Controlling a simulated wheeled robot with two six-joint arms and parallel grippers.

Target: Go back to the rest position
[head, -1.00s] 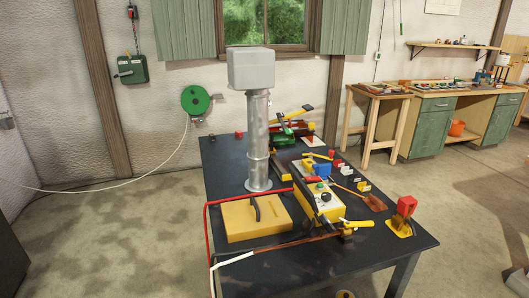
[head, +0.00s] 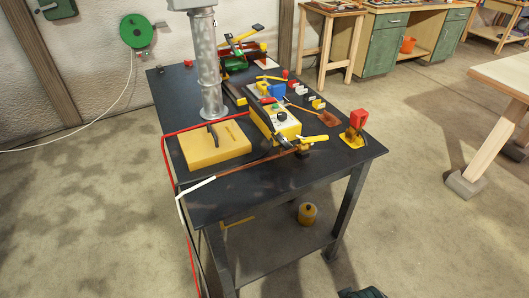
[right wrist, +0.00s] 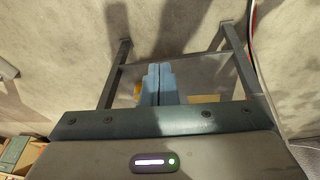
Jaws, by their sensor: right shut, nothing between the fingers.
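My right gripper (right wrist: 158,72) shows in the right wrist view as two blue-grey fingers. The fingers are side by side, shut and empty, pointing at the floor and the table's lower shelf. In the head view only a dark piece, perhaps of my right arm, shows at the bottom edge. My left gripper is not in view. A thin brown lath (head: 258,160) lies along the front of the dark table (head: 240,196), its right end by a yellow-handled clamp (head: 312,141). A white length (head: 196,186) continues at its left end.
A yellow box (head: 213,148), a control box (head: 272,122) and a metal column (head: 207,70) stand on the table. A red tube (head: 164,150) runs past its left edge. A yellow container (head: 307,213) sits on the lower shelf. Floor is clear to the right, before a wooden bench (head: 487,130).

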